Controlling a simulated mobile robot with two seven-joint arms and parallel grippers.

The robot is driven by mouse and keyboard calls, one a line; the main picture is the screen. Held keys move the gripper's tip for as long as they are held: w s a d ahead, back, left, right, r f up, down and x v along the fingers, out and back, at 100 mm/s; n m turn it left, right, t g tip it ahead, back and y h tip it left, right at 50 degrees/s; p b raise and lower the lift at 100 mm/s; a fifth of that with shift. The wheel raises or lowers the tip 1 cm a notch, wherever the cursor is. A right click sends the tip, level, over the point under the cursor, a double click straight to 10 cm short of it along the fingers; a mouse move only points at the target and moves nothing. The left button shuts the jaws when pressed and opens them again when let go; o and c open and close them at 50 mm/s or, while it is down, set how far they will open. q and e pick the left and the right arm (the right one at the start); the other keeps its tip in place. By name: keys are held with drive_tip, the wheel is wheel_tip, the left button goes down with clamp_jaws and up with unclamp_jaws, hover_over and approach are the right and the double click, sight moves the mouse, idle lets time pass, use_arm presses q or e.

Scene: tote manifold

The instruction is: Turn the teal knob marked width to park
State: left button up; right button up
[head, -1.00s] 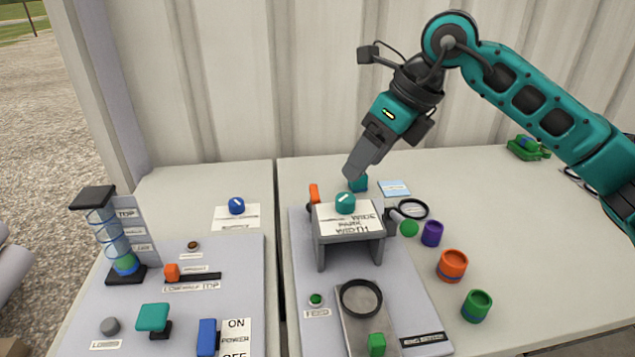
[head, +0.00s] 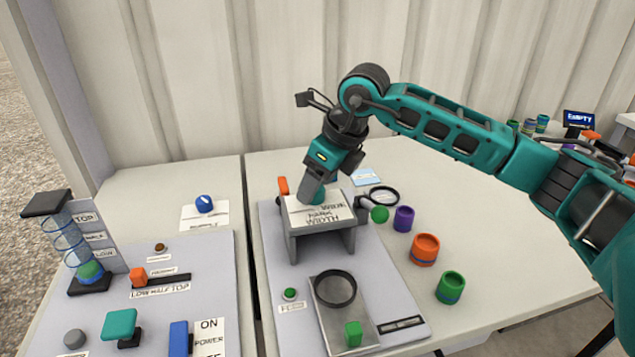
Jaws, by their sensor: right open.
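The teal knob (head: 318,197) sits at the back of the white label plate (head: 312,214) on top of a small grey stand. The label is printed with words, and one of them reads WIDTH. My right gripper (head: 309,194) comes down from above with its grey fingers at the knob, covering most of it. The gripper is open. Whether the fingers touch the knob, and which word the knob points to, I cannot tell. My left gripper is not in view.
An orange piece (head: 283,185) stands just left of the stand. A black ring (head: 384,196), a green ball (head: 380,215), and purple (head: 404,218), orange (head: 425,248) and green (head: 451,287) cups lie to the right. A blue knob (head: 204,203) is on the left table.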

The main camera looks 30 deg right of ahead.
drive_tip(key=shift+f, duration=0.25)
drive_tip(key=c, duration=1)
